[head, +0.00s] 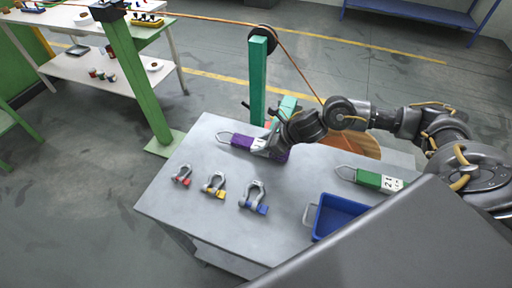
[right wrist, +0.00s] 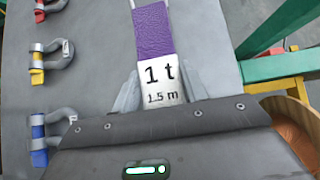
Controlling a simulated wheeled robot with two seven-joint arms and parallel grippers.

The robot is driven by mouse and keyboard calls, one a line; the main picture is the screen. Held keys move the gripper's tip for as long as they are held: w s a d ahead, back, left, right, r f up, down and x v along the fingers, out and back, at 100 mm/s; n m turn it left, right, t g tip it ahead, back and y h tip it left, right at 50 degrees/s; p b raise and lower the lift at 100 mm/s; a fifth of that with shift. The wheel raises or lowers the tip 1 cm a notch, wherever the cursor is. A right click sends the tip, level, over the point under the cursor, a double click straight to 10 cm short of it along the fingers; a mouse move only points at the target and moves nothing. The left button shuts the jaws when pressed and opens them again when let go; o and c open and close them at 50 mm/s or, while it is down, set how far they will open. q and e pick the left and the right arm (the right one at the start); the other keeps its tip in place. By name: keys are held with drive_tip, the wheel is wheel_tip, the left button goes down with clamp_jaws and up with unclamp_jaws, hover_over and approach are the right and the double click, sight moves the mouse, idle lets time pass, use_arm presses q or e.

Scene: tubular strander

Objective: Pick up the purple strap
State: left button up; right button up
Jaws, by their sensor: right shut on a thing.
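The purple strap (head: 242,141) lies along the back edge of the grey table, with a metal loop at its left end. My right gripper (head: 265,149) comes down over it from the back right and covers part of it. In the right wrist view the strap (right wrist: 153,30) runs up from between the fingers, with its white label reading "1 t 1.5 m" (right wrist: 162,82) between them. My right gripper (right wrist: 160,92) is shut on the strap at the label. I cannot tell any gap between strap and table. My left gripper is not in view.
Shackles with red (head: 181,175), yellow (head: 214,185) and blue (head: 254,198) pins lie on the grey table (head: 185,220). A green strap (head: 367,178) and a blue bin (head: 335,215) are at the right. A green post (head: 258,80) and a wooden reel (head: 355,145) stand behind.

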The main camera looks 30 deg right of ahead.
sight(251, 141)
drive_tip(key=shift+c, duration=0.8)
drive_tip(key=shift+r, duration=0.1)
drive_tip(key=shift+r, duration=0.3)
wheel_tip(251, 141, up, 2)
drive_tip(key=shift+w+r+b, duration=0.1)
drive_tip(key=shift+r+b, duration=0.1)
drive_tip(key=shift+b, duration=0.5)
drive_tip(key=s+a+r+p, duration=0.5)
drive_tip(key=s+r+p, duration=0.4)
drive_tip(key=s, duration=0.4)
drive_tip(key=shift+a+r+p, duration=0.15)
drive_tip(key=shift+r+p, duration=0.15)
drive_tip(key=shift+r, duration=0.15)
